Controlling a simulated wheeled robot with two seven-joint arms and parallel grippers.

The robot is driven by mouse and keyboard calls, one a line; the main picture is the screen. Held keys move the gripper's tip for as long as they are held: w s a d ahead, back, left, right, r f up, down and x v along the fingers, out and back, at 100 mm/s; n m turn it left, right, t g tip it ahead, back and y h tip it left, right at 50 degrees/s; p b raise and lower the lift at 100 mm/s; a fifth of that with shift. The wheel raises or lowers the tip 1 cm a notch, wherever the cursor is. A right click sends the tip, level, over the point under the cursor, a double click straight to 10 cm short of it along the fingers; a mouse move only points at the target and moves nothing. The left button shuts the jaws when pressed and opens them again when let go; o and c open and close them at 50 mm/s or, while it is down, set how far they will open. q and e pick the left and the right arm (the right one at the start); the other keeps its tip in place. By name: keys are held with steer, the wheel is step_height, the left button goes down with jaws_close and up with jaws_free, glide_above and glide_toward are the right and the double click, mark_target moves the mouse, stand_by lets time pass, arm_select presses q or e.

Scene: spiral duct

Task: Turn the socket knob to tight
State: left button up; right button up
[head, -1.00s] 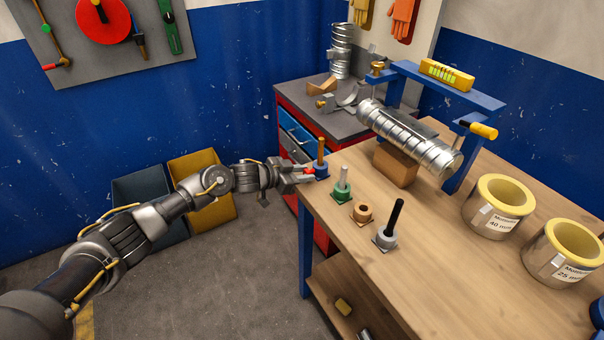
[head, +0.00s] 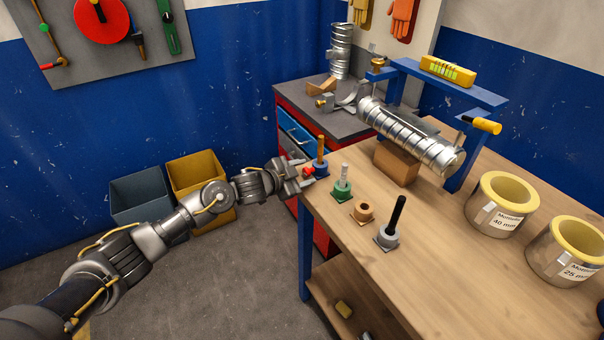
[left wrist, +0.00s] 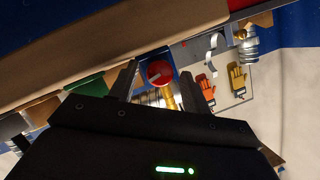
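The red socket knob (head: 309,172) sits on the side of the blue socket (head: 321,170), at the bench's left edge. A brown rod (head: 321,148) stands upright in that socket. The left wrist view shows the knob's round red face (left wrist: 159,72) with a pale pointer line on it. My left gripper (head: 301,175) is beside the knob on its left. Its two fingers are spread, and in the wrist view the knob shows between their tips with gaps on both sides. Whether a fingertip touches it cannot be told. My right gripper is not in view.
A green socket (head: 342,190) with a grey rod, an empty tan socket (head: 363,211) and a grey socket (head: 387,238) with a black rod line the bench edge. A spiral duct (head: 412,140) lies behind them. Open floor (head: 220,290) lies left of the bench.

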arm_select(q)
steer(key=shift+r+n+g+p, duration=0.15)
steer(key=shift+n+g+p, duration=0.25)
steer(key=shift+p, duration=0.25)
steer(key=shift+w+n+h, duration=0.1)
steer(key=shift+n+h, duration=0.2)
steer(key=shift+n, duration=0.1)
steer(key=shift+a+n+g+h+p, duration=0.15)
steer(key=shift+n+g+h+p, duration=0.3)
steer(key=shift+n+g, duration=0.65)
steer(key=b+v, duration=0.2)
steer(key=v, duration=0.8)
steer(key=w+a+t+y, duration=0.1)
steer(key=w+a+t, duration=0.2)
steer(key=w+a, duration=0.1)
steer(key=w+a+f+n+y+p, duration=0.1)
steer(key=a+f+n+y+p, duration=0.15)
steer(key=f, duration=0.65)
steer(key=s+a+f+n+y, duration=0.1)
steer(key=s+f, duration=0.4)
steer(key=f, duration=0.4)
steer(key=s+f+n+g+y+p, duration=0.1)
steer(key=s+f, duration=0.5)
steer(key=f, duration=0.4)
steer(key=shift+s+a+f+n, duration=0.15)
steer(key=shift+a+f+n, duration=0.15)
steer(key=shift+a+n, duration=0.05)
